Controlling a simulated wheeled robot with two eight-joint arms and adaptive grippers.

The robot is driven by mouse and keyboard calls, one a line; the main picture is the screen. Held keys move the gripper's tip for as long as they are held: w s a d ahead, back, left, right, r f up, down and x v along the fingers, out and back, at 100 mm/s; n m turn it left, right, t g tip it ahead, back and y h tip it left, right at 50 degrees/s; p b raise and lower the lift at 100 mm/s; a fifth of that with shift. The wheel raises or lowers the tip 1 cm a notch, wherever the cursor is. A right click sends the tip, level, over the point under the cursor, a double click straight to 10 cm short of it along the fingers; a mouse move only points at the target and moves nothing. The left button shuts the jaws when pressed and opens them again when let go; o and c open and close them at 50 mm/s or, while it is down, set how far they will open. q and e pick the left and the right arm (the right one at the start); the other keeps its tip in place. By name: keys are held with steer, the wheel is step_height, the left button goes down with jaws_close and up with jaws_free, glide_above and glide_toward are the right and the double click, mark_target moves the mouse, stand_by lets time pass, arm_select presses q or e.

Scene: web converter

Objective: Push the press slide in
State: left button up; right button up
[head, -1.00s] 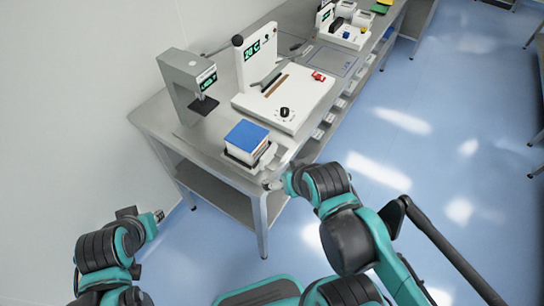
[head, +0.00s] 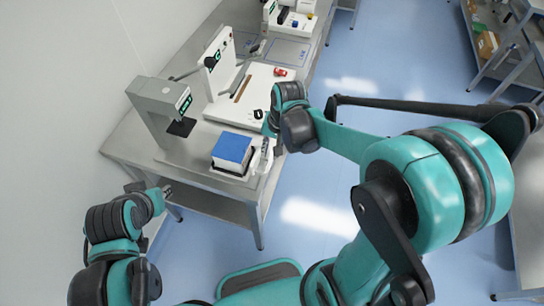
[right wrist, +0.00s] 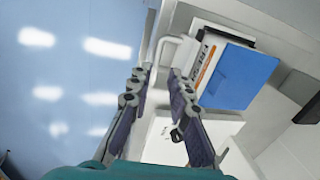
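The grey press (head: 152,104) stands at the near left end of the bench, with a green display and a black pressing plate (head: 182,126). The slide (head: 226,173) is out to the right of the plate and carries a stack of sheets with a blue top (head: 232,148). In the right wrist view, the blue-topped stack (right wrist: 243,73) is at right and the slide's pale handle (right wrist: 164,52) lies ahead of the gap between my fingers. My right gripper (right wrist: 156,75) is open, at the slide's right side. My left gripper (head: 166,190) hangs off the bench's near end; its fingers are too small to read.
A white sealing device (head: 251,100) with an upright display sits behind the slide. Other devices (head: 297,18) stand farther along the bench. A shelf (head: 505,45) with boxes is at far right. Blue floor (head: 345,80) is open right of the bench.

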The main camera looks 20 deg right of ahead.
mark_target(267, 166)
steer(key=f, duration=0.2)
steer(key=f+b, duration=0.1)
steer(key=f, duration=0.2)
steer(key=a+f+b, duration=0.1)
steer(key=f, duration=0.1)
steer(key=shift+w+f, duration=0.25)
steer(key=shift+f, duration=0.15)
steer(key=shift+c, duration=0.3)
jaws_close()
